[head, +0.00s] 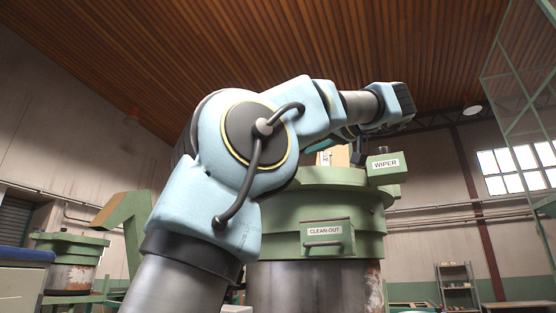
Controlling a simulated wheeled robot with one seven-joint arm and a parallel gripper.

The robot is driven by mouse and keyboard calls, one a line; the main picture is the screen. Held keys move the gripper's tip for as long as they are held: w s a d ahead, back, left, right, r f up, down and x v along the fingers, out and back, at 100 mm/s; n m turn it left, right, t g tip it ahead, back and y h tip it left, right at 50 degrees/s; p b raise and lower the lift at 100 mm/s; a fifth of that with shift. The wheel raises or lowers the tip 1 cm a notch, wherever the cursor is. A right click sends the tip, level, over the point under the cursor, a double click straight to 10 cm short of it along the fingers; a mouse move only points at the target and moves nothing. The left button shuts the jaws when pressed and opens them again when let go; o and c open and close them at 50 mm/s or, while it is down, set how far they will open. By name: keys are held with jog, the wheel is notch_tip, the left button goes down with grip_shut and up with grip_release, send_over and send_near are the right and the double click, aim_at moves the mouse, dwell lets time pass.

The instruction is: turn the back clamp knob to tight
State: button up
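The wrist of my arm is above the hopper's top at the right. What seems to be my gripper (358,156) is a small dark shape below the wrist, near the lid. My arm partly covers it, and its fingers cannot be made out. I cannot make out the back clamp knob; the far side of the lid is hidden behind my arm and the hopper.
A green box labelled WIPER (386,164) juts up at the lid's right. A CLEAN-OUT door (325,231) with a handle is on the hopper's front. A second green hopper (70,247) stands at far left. A shelf rack (457,287) is at the back right.

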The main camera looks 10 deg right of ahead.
jog(key=p+x, duration=0.3)
jog(key=x, duration=0.5)
jog(key=shift+w+a+r, duration=0.1)
jog(key=shift+w+a, duration=0.1)
jog(key=shift+a, duration=0.05)
jog(key=shift+w+a, duration=0.25)
jog(key=shift+w, duration=0.1)
grip_shut()
dwell(0.8)
